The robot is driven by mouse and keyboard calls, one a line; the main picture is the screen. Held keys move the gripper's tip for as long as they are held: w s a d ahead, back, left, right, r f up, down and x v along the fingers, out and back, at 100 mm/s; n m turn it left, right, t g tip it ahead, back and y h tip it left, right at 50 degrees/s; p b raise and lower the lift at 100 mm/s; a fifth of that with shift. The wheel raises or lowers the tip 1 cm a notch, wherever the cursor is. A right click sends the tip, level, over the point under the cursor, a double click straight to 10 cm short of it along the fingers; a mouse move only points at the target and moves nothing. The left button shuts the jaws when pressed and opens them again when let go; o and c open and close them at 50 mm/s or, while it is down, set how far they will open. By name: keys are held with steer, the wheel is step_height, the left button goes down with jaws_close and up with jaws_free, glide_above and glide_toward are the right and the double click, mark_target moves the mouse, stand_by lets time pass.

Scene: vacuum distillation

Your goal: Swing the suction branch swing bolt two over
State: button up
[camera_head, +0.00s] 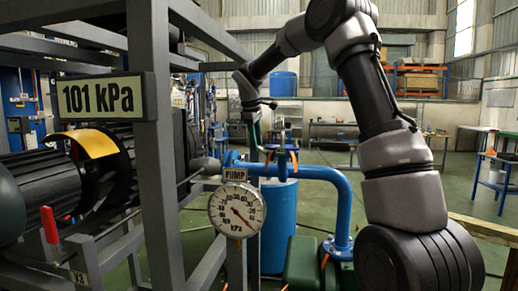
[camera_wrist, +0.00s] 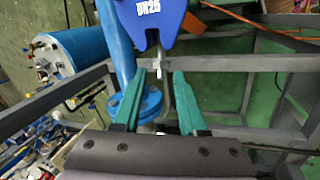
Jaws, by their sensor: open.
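My gripper (camera_wrist: 158,76) is open in the wrist view, its two green fingers apart. A small pale metal piece (camera_wrist: 155,70) and a thin grey rod lie between and just beyond the fingertips; I cannot tell which swing bolt this is or whether a finger touches it. A blue notched plate marked DN25 (camera_wrist: 150,18) is just beyond them. A blue pipe flange (camera_wrist: 136,103) is beside the left finger. In the head view my gripper (camera_head: 266,138) is small, over the blue suction pipe (camera_head: 318,173), near orange-tipped parts (camera_head: 293,162).
A PUMP gauge (camera_head: 237,210) and a grey steel frame (camera_head: 158,150) stand in front of the pipework. A 101 kPa sign (camera_head: 100,97) is on the frame. A blue cylinder (camera_head: 278,225) stands below the pipe. Grey frame bars (camera_wrist: 235,64) cross beyond my fingers.

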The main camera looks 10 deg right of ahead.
steer(key=shift+x, duration=1.35)
steer(key=shift+a, duration=0.1)
jaws_close()
steer(key=shift+s+d+r+t+y, duration=0.2)
steer(key=shift+d+r+t+y, duration=0.3)
steer(key=shift+y, duration=0.5)
steer(key=shift+s+d+r+m+t+y, duration=0.1)
steer(key=shift+d+r+m+t+y, duration=0.1)
steer(key=shift+y, duration=0.4)
steer(key=shift+s+d+r+m+t+y, duration=0.1)
steer(key=shift+d+r+m+t+y, duration=0.1)
steer(key=shift+y, duration=0.4)
jaws_free()
